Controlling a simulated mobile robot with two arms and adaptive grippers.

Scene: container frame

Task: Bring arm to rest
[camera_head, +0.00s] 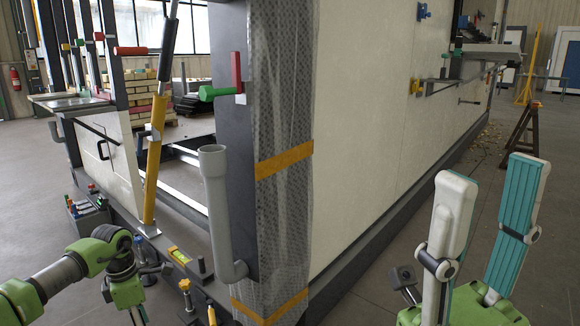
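My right gripper (493,175) stands at the lower right with its two white-and-teal fingers pointing up. The fingers are wide apart with nothing between them, and floor shows in the gap. It is in front of the container frame's long pale wall (375,120) and appears apart from it. My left arm (75,265), green and grey, comes in from the lower left beside the frame's base. It bends down at its green joint and runs out at the bottom edge, and its gripper fingers cannot be seen.
A plastic-wrapped corner post (285,110) with orange straps stands in the middle. A grey pipe (217,210) and a green-handled part (215,92) are on its left. A yellow strut (153,165) stands further left. A sawhorse (525,128) is behind my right gripper. Open floor lies right.

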